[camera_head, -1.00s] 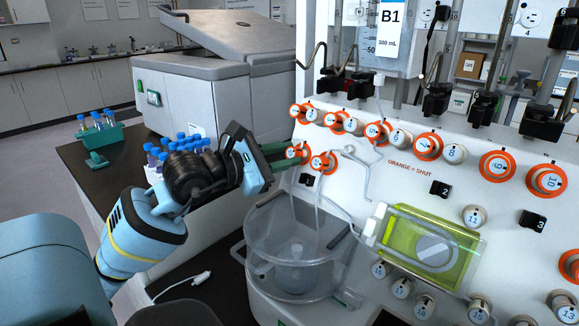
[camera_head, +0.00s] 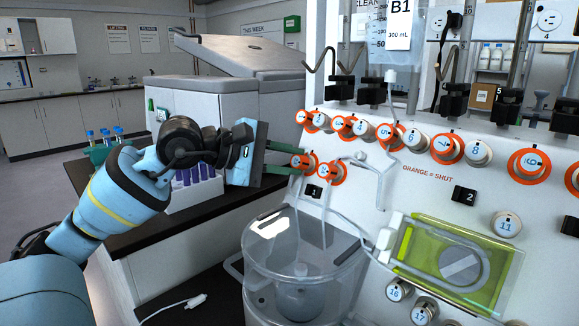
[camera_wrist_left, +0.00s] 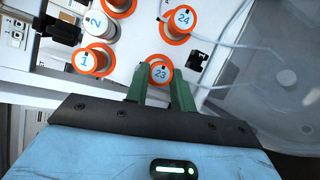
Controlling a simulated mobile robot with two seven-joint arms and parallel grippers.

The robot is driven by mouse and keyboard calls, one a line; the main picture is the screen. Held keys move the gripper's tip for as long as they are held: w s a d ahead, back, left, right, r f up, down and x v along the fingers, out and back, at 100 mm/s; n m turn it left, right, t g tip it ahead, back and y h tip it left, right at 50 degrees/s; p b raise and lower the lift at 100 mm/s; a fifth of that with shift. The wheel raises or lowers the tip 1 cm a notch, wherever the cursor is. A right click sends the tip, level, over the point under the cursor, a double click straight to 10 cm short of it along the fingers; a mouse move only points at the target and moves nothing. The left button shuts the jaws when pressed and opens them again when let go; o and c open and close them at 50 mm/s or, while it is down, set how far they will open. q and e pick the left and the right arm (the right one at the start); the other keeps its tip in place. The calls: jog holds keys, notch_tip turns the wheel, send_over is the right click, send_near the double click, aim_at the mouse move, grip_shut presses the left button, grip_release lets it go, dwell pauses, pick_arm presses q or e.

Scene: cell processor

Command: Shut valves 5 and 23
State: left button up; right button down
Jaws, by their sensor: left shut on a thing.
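Valve 23 (camera_head: 301,162) is a round numbered knob with an orange ring, low at the left side of the white panel. My left gripper (camera_head: 290,167) comes from the left with its green fingers around this knob. In the left wrist view valve 23 (camera_wrist_left: 160,73) sits between the fingertips of my left gripper (camera_wrist_left: 160,88), with orange showing around it. Valve 5 (camera_head: 386,134) is in the upper row, also with an orange ring, partly crossed by a clear tube. My right gripper is not in view.
Valve 24 (camera_head: 327,173) is close to the right of valve 23, with tubing by it. Valve 1 (camera_wrist_left: 85,62) is above. A clear round vessel (camera_head: 262,255) stands below. A rack of purple tubes (camera_head: 195,190) is behind my left arm. A label reads orange = shut.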

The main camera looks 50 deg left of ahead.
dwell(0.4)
pick_arm(q)
jog(key=o, duration=1)
jog(key=shift+s, duration=0.1)
jog(key=v, duration=0.7)
jog(key=shift+s+r+b, duration=0.15)
jog(key=shift+s+b, duration=0.15)
jog(key=shift+b, duration=0.1)
